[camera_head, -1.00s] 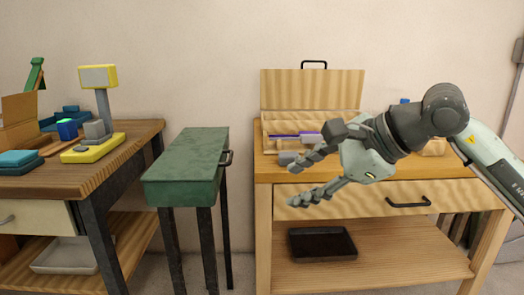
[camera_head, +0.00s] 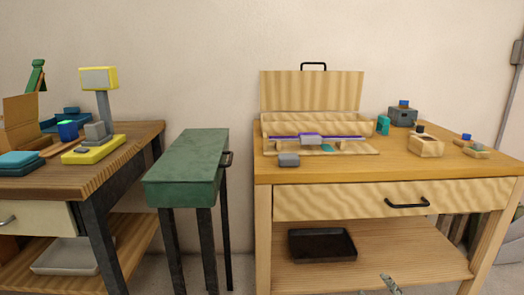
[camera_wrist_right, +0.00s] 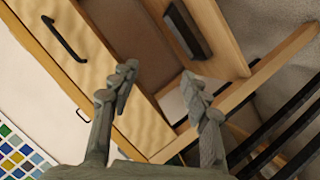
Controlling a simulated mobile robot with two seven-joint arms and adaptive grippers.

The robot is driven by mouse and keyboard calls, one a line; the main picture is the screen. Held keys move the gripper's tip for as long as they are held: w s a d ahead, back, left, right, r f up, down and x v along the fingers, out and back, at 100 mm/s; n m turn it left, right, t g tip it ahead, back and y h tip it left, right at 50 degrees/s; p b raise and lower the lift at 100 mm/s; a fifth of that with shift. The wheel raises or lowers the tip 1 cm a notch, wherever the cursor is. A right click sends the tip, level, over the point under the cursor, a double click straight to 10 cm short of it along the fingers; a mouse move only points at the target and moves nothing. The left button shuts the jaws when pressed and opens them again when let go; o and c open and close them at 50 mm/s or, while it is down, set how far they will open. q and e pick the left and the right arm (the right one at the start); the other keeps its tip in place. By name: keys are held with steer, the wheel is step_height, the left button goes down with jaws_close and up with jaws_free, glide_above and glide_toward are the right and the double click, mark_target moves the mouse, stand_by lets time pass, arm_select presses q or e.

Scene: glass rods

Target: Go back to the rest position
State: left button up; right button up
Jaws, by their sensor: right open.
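My right gripper (camera_wrist_right: 158,76) is open in the wrist view, with nothing between its two grey fingers. Beyond the fingers are the drawer front (camera_wrist_right: 75,50) and lower shelf of the wooden workbench (camera_head: 262,178). In the head view only a small part of the right gripper (camera_head: 390,285) shows at the bottom edge, in front of the bench's lower shelf. My left gripper is in neither view. An open wooden case (camera_head: 311,90) stands on the workbench with a long purple rod (camera_head: 345,137) and a grey block (camera_head: 310,139) at its front.
A grey block (camera_head: 289,160), a wooden block (camera_head: 425,146) and a grey box (camera_head: 402,116) sit on the bench. A black tray (camera_head: 322,244) lies on the lower shelf. A green narrow stand (camera_head: 187,160) and another wooden table (camera_head: 110,165) are at left.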

steer(key=s+f+m+g+y, duration=0.1)
steer(key=s+f+m+g, duration=0.4)
steer(key=s+f, duration=1.6)
steer(key=s+g, duration=0.3)
steer(key=g, duration=0.2)
steer(key=shift+s+d+f+m+g, duration=0.25)
steer(key=shift+s+f+m+g, duration=0.05)
steer(key=shift+f+g, duration=0.1)
steer(key=shift+r, duration=0.1)
